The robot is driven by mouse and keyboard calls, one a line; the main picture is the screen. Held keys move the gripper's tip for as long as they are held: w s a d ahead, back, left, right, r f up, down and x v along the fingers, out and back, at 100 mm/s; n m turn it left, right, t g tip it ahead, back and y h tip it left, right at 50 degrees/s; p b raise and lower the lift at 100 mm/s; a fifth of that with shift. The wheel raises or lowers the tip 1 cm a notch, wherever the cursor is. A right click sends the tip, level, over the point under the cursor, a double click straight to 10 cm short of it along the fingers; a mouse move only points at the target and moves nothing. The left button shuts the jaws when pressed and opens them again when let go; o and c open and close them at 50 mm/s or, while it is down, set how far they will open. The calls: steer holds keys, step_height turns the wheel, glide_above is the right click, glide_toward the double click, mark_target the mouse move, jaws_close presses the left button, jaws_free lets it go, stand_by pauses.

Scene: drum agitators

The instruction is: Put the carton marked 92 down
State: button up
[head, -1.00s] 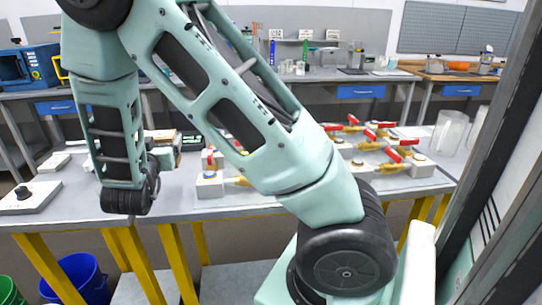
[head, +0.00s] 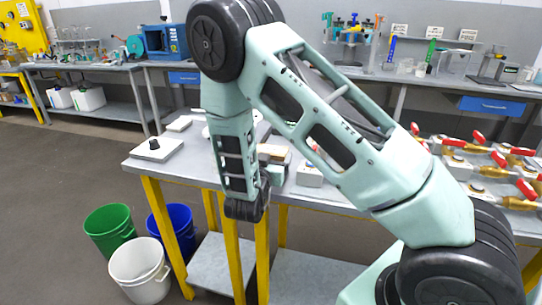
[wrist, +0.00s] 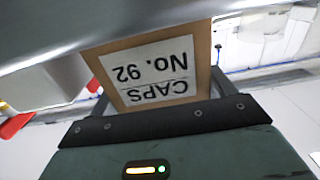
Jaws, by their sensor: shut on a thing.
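My gripper (wrist: 158,98) is shut on a brown carton (wrist: 203,62) in the wrist view. Its white label reads "CAPS No. 92", upside down in the picture. The two dark fingers stand on either side of the carton. In the head view my forearm hangs over the near grey bench (head: 335,190), and my gripper is mostly hidden behind it. A small brown-and-white box shape (head: 273,152) shows just right of my forearm; I cannot tell whether it is the held carton. Whether the carton touches the bench is hidden.
A white plate with a black knob (head: 154,148) lies at the bench's left end. Brass valves with red handles (head: 500,165) crowd its right side. Green (head: 109,228), blue (head: 180,228) and white (head: 140,270) buckets stand on the floor to the left. The left floor is open.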

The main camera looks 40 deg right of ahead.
steer(key=shift+f, duration=0.15)
steer(key=o, duration=1)
